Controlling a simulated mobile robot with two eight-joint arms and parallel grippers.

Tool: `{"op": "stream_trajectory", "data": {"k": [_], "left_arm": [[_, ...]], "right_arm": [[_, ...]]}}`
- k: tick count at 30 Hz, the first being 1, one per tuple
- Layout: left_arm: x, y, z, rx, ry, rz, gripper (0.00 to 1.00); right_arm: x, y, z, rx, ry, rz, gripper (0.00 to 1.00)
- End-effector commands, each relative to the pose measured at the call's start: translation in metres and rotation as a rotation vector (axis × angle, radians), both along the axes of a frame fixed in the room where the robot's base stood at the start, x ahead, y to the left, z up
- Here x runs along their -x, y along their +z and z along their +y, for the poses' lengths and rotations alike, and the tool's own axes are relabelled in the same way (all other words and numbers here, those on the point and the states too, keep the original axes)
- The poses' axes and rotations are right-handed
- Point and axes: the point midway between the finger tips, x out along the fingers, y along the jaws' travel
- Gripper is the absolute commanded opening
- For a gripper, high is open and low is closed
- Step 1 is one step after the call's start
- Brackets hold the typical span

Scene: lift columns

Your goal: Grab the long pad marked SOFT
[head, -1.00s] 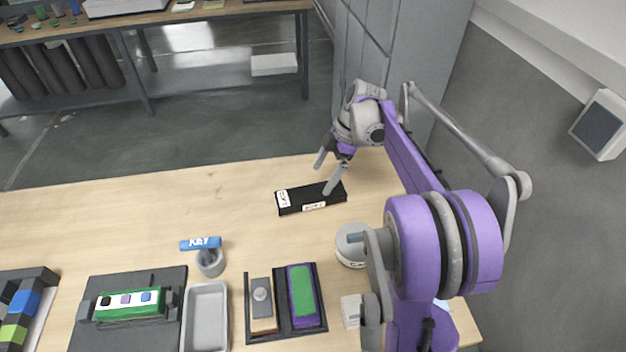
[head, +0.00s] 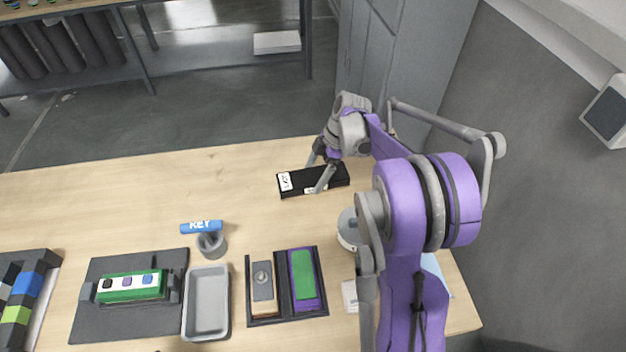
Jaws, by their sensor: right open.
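A long black pad (head: 340,177) with white labels lies flat on the wooden table, towards its back edge. The lettering on its labels is too small to read for certain. My right gripper (head: 315,177) is open at the pad. Its near finger reaches down across the front side of the pad, and its far finger shows at the back side. I cannot tell whether either finger touches the pad. Nothing is held. My left gripper is out of view.
A grey cup (head: 211,245) with a blue KEY tag (head: 201,227), a grey tray (head: 207,302), a black holder (head: 281,313) with two blocks, and a green button panel (head: 132,295) stand in front. A round white container (head: 347,232) sits beside my right arm. The table's left back is clear.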

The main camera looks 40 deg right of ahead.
Motion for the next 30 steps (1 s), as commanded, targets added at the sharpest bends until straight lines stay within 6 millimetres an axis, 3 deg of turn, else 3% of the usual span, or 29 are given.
{"op": "stream_trajectory", "data": {"k": [3,11,27,28,30], "left_arm": [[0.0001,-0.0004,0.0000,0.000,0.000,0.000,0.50],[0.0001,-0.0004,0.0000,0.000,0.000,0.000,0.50],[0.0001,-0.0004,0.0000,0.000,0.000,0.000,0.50],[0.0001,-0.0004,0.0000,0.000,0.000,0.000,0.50],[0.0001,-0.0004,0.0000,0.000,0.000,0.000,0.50]], "right_arm": [[-0.0023,-0.0119,0.0049,0.000,0.001,0.000,1.00],[-0.0025,-0.0147,0.0057,0.000,-0.001,0.000,1.00],[-0.0025,-0.0144,0.0055,0.000,0.000,0.000,0.05],[-0.0025,-0.0143,0.0056,0.000,0.000,0.000,0.00],[-0.0025,-0.0140,0.0057,0.000,0.000,0.000,0.00]]}}
